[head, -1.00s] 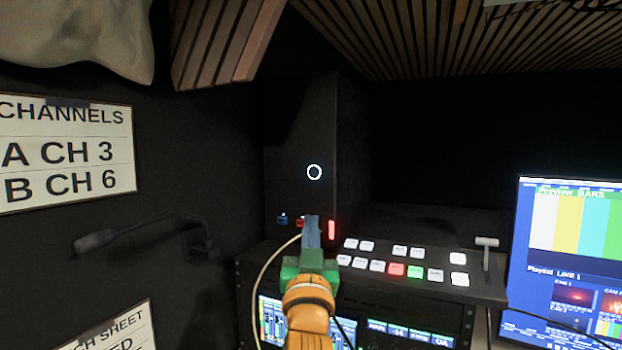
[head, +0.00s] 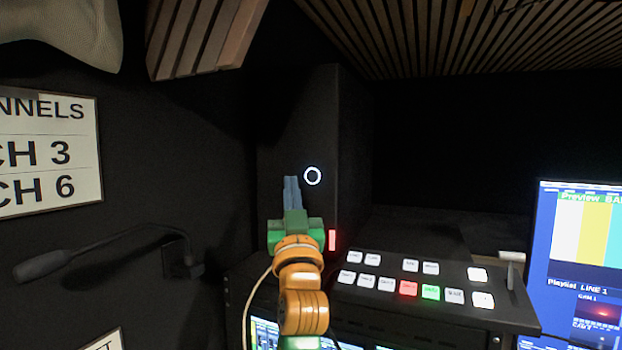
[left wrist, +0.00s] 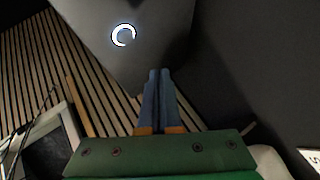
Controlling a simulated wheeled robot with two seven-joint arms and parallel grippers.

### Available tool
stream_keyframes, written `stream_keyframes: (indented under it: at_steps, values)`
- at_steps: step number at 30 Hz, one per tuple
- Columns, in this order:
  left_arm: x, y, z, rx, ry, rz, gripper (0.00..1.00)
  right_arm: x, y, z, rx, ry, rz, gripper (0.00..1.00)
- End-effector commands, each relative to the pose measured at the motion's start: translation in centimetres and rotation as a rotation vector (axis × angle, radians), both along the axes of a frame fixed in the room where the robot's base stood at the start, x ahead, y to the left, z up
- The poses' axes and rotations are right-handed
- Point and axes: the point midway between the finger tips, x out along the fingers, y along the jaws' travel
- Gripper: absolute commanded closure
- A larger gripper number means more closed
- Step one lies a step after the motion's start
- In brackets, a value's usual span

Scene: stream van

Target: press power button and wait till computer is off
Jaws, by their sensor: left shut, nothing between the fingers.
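The computer is a tall black box (head: 300,130) standing behind the switcher panel. Its power button is a white glowing ring (head: 312,176) on the front face, and the ring is lit. It also shows in the left wrist view (left wrist: 123,35). My left gripper (head: 291,179) has its blue fingers shut and empty. In the head view the fingertips are just left of the ring and about level with it. In the left wrist view the fingertips (left wrist: 159,72) are apart from the ring. My right gripper is not in view.
A switcher panel (head: 440,318) with white, red and green keys lies right of my arm. A red light (head: 332,240) glows low on the box. A monitor (head: 575,260) stands at right. A gooseneck microphone (head: 45,265) and a channel sign (head: 50,150) are at left.

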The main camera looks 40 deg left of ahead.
Motion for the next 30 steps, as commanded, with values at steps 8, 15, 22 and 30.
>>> stream_keyframes:
  at_steps: [8, 15, 22, 30]
  values:
    - [3.7, 1.3, -0.3, -0.004, -0.001, 0.003, 1.0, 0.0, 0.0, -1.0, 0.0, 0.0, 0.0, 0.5]
    - [5.4, 1.7, -0.1, -0.001, 0.0, -0.001, 1.0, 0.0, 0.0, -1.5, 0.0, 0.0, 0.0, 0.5]
    - [5.5, 1.7, 0.0, 0.001, 0.001, -0.003, 1.0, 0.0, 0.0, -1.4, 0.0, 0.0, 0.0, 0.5]
    - [5.5, 1.7, 0.0, 0.0, 0.0, -0.002, 1.0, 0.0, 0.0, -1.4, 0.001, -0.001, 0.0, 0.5]
